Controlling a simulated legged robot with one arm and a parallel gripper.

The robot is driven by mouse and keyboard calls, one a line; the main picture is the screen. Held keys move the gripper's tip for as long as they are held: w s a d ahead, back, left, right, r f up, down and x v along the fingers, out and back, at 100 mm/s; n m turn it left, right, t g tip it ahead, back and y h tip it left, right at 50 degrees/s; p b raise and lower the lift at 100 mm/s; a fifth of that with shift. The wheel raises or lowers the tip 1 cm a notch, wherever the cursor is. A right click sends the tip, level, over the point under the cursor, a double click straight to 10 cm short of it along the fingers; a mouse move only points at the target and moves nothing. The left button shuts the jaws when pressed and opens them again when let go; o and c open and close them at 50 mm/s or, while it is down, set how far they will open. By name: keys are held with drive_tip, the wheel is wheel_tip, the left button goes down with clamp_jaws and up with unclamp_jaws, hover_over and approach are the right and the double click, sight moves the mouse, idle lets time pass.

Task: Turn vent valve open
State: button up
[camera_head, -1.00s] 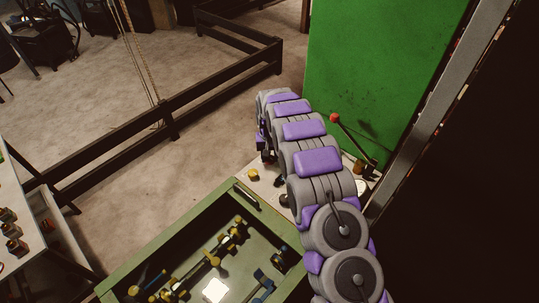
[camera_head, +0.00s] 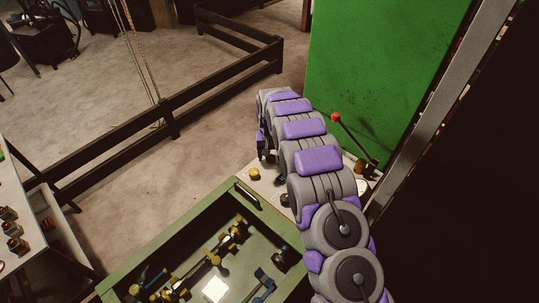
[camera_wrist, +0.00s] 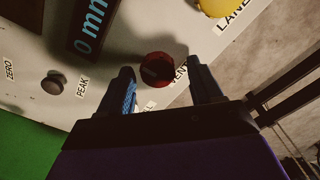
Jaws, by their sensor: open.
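The vent valve is a dark red round knob (camera_wrist: 157,69) on a light panel (camera_wrist: 135,30) in the wrist view, beside a partly covered label reading "VENT". My gripper (camera_wrist: 163,82) is open, with one dark finger to the left of the knob and one to the right. The knob lies between the fingertips in the picture; I cannot tell whether either finger touches it. In the head view my arm hides the knob and most of the panel.
A black "PEAK" button (camera_wrist: 53,83), a display reading "0 mm" (camera_wrist: 90,25) and a yellow knob (camera_wrist: 219,5) are near on the panel. A red-tipped lever (camera_head: 350,138) stands by the green cabinet (camera_head: 385,75). A green tray (camera_head: 125,277) with fittings lies in front.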

sight(270, 157)
wheel_tip(270, 157, up, 17)
drive_tip(key=p, duration=0.1)
drive_tip(key=shift+r, duration=0.15)
idle(0.4)
drive_tip(key=shift+w+a, duration=0.1)
drive_tip(key=s+d+r+b, duration=0.1)
drive_tip(key=s+d+r, duration=0.2)
drive_tip(key=s+d, duration=0.3)
drive_tip(key=s+d+r+g+b, duration=0.1)
drive_tip(key=s+d+r, duration=0.25)
drive_tip(key=s, duration=0.45)
drive_tip(key=s+d+r+b, duration=0.1)
drive_tip(key=s+d+r, duration=0.25)
drive_tip(key=s, duration=0.35)
drive_tip(key=s+d+f, duration=0.1)
drive_tip(key=s+d, duration=0.1)
drive_tip(key=s, duration=0.7)
drive_tip(key=s+d+f+b, duration=0.1)
drive_tip(key=s+d+f, duration=0.1)
drive_tip(key=s, duration=0.8)
drive_tip(key=s+d+f+m+b, duration=0.1)
drive_tip(key=s+d+f, duration=0.1)
drive_tip(key=s, duration=0.8)
drive_tip(key=shift+d+f+g, duration=0.15)
drive_tip(key=shift+d+g, duration=0.15)
drive_tip(key=shift+g, duration=0.1)
